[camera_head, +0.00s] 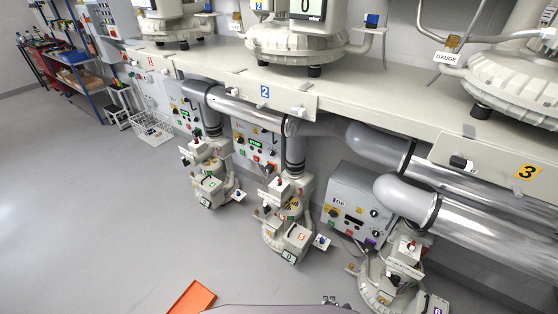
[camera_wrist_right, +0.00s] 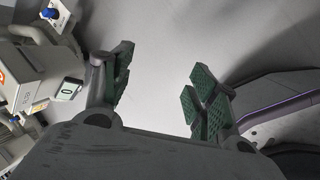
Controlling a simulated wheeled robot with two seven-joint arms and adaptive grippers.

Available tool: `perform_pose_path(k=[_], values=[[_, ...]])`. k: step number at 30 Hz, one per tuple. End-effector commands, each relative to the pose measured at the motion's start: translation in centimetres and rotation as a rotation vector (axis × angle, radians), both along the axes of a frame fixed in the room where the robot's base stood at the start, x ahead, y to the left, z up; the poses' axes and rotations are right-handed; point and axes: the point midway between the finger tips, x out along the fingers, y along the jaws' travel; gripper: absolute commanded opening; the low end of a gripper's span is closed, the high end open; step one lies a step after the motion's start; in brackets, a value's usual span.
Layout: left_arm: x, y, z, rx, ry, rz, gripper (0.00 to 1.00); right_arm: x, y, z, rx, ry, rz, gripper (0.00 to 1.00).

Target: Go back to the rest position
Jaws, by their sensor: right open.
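My right gripper (camera_wrist_right: 160,88) is open in the right wrist view, its two green-padded fingers wide apart. Nothing is between them; only grey floor shows there. A blower unit (camera_wrist_right: 28,82) with a "0" tag stands at the left of that view, apart from the fingers. In the head view a small dark piece at the bottom edge may be part of my right gripper; I cannot tell. My left gripper is not in view.
Blower units (camera_head: 290,240), (camera_head: 207,175) and (camera_head: 400,280) stand under a long bench (camera_head: 345,95) with silver pipes (camera_head: 248,112). Control boxes (camera_head: 358,210) are behind them. An orange tray (camera_head: 191,298) is at the bottom. Open floor (camera_head: 90,210) lies left.

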Motion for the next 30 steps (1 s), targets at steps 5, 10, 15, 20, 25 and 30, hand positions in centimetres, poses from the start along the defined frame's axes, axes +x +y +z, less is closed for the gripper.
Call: perform_pose_path(k=[5, 10, 15, 20, 25, 30], values=[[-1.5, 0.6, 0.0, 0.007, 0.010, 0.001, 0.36, -3.8, -0.4, 0.5, 0.074, 0.022, -0.118, 0.59], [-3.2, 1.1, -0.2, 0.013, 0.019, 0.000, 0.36, -7.2, -0.7, 0.8, 0.138, 0.040, -0.234, 0.59], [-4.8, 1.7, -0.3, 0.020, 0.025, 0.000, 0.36, -10.5, -1.1, 1.3, 0.197, 0.056, -0.356, 0.59], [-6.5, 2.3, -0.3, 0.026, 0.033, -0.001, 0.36, -13.7, -1.4, 1.9, 0.248, 0.069, -0.474, 0.59], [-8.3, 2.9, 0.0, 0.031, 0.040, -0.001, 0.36, -17.0, -1.9, 2.8, 0.296, 0.080, -0.601, 0.59], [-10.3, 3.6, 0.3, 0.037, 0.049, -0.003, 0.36, -20.3, -2.4, 3.8, 0.338, 0.088, -0.732, 0.59]])
